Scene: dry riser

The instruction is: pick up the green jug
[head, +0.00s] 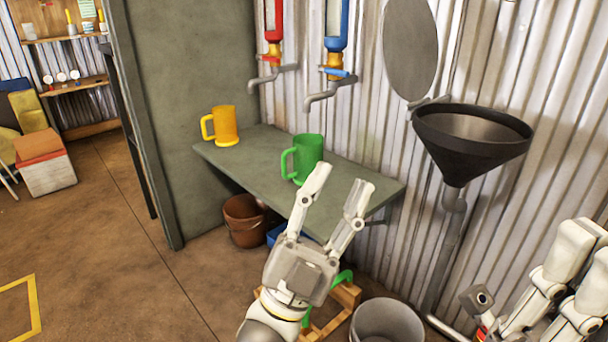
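The green jug (308,153) stands upright on the grey-green shelf (258,160), with its handle to the left. My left gripper (338,184) is open, its two fingers pointing up toward the jug. The left fingertip overlaps the lower right of the jug in the picture; I cannot tell whether it touches. Nothing is between the fingers. My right gripper (520,322) is at the lower right corner, partly cut off by the frame edge, and its opening is unclear.
A yellow jug (222,126) stands further left on the shelf. Red (273,30) and blue (336,35) taps hang on the wall above. A black funnel (470,142) is at right. A brown bucket (244,220) and a grey bucket (388,322) stand below.

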